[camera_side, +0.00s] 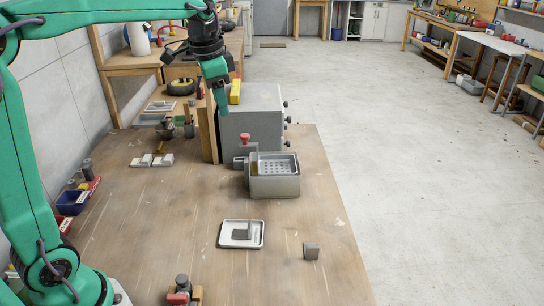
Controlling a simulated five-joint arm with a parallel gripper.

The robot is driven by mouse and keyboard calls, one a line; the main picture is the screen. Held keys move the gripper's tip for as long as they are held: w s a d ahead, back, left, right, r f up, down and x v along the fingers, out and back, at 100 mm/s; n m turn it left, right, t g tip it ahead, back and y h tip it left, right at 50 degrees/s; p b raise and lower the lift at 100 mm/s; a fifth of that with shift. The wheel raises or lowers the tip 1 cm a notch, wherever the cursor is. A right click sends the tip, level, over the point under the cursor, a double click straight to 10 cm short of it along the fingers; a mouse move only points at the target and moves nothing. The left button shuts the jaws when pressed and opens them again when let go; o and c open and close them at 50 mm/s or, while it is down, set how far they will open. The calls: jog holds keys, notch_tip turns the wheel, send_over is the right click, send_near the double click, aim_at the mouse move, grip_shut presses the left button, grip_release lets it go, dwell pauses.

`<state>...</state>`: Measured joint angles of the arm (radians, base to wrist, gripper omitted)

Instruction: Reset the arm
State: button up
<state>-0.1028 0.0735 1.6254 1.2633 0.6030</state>
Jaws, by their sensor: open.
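My arm is the green one; it rises at the left and reaches across the top of the picture. My gripper (221,103) points down in front of the grey cabinet, high over the back of the table. Its jaws are open, and I see nothing between them. The fingers are small here and partly overlap in this view. No coiled hose can be made out.
The grey cabinet (262,130) stands behind. The table's front right is mostly clear.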

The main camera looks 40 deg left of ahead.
jog(key=s+d+f+n+t, duration=0.1)
jog(key=s+d+f+n, duration=0.1)
jog(key=s, duration=0.8)
jog(key=s+d+f+n+t, duration=0.2)
jog(key=s+f+n, duration=0.1)
jog(key=s, duration=0.7)
jog(key=shift+s+d+f+n+t, duration=0.2)
jog(key=shift+f+n+t, duration=0.15)
jog(key=shift+f, duration=0.45)
